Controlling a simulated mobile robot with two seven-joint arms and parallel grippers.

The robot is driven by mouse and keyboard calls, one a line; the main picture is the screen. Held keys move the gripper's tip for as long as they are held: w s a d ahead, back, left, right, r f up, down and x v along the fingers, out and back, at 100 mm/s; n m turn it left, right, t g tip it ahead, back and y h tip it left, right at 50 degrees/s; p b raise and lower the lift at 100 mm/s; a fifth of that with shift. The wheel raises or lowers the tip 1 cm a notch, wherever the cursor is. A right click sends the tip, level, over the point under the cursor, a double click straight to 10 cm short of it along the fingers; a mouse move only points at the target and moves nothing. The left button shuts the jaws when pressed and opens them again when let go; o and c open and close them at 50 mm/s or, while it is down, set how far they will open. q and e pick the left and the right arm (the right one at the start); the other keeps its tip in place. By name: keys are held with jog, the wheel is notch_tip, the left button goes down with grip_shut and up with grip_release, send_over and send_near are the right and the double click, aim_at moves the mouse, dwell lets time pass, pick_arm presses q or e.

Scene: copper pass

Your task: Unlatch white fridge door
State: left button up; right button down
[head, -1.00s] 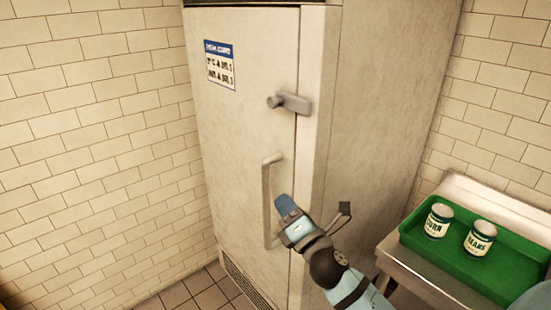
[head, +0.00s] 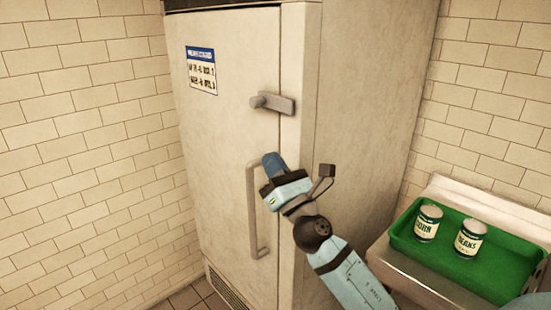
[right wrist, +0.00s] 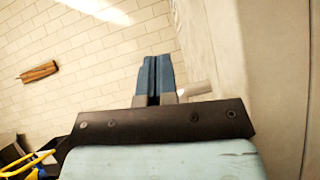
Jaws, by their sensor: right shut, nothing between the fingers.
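The white fridge door (head: 218,130) is shut in the head view. Its latch (head: 272,103), a grey lever with a round knob on a plate, sits at the door's right edge. A long vertical handle (head: 252,215) is below the latch. My right gripper (head: 270,161) is shut and empty, just below the latch and in front of the top of the handle. In the right wrist view its blue fingers (right wrist: 153,75) are together, with a pale rod-like piece (right wrist: 195,89) just to their right. My left gripper is not in view.
A green tray (head: 408,247) with a corn can (head: 427,223) and a beans can (head: 469,238) stands on a metal counter at the right. A label (head: 201,70) is on the door. White tiled walls flank the fridge.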

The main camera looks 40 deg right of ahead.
aim_at(270, 104)
pick_arm(q)
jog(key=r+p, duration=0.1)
jog(key=p, duration=0.2)
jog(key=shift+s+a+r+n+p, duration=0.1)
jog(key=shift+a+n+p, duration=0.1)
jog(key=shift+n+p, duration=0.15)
pick_arm(e)
jog(key=w+r, duration=0.5)
jog(key=r, duration=0.2)
jog(key=shift+w+d+r, duration=0.25)
jog(key=shift+w+d, duration=0.15)
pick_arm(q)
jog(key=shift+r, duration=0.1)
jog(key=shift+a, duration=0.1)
